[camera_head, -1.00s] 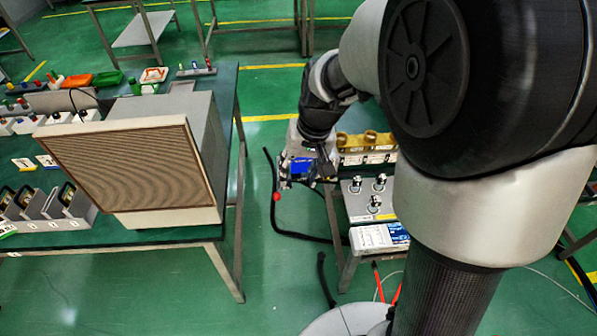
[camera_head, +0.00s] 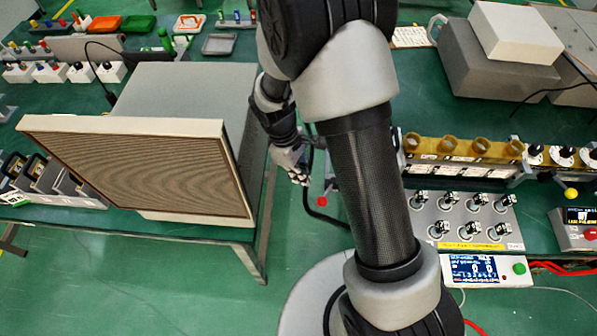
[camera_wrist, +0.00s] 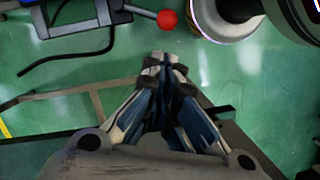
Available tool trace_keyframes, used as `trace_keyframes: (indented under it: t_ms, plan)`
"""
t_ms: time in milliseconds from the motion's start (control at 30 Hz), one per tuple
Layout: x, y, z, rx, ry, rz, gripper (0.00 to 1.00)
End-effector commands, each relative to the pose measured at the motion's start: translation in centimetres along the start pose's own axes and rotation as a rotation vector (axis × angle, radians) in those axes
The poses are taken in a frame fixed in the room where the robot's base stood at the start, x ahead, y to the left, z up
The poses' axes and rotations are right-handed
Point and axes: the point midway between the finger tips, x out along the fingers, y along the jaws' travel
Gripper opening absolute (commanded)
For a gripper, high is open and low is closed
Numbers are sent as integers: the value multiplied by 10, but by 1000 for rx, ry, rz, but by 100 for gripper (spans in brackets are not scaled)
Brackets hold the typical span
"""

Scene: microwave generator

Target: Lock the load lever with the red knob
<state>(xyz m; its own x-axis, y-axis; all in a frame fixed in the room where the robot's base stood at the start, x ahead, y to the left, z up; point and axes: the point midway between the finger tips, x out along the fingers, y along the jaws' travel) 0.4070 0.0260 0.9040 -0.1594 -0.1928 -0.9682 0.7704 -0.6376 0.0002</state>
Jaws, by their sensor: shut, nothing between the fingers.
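The red knob (camera_head: 322,202) is a small ball at the side of the right-hand bench, beyond the left edge of its panels. In the wrist view the red knob (camera_wrist: 167,19) sits on the end of a thin rod, at the top of the picture. The lever's mount is mostly out of frame there, and my arm hides part of that area in the head view. My gripper (camera_head: 303,180) is just left of and above the knob in the head view. In the wrist view my gripper's fingers (camera_wrist: 165,57) are together, empty and apart from the knob.
A large beige box with a grille (camera_head: 140,165) stands on the left table. The right bench holds a panel of switches (camera_head: 465,222), a display unit (camera_head: 486,270) and a lever with a yellow knob (camera_head: 571,194). Green floor shows between the tables.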

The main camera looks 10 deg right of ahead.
Motion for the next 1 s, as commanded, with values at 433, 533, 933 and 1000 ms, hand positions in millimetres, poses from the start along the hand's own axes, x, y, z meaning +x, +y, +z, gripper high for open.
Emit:
trace_keyframes:
  t_ms: [433, 533, 933, 1000]
  plan:
    - [76, 0, 0, 5, 0, -3, 0]
    - [81, 0, 0, 4, 1, -2, 0]
    - [82, 0, 0, 4, 2, -1, 0]
    - [82, 0, 0, 0, 2, 0, 0]
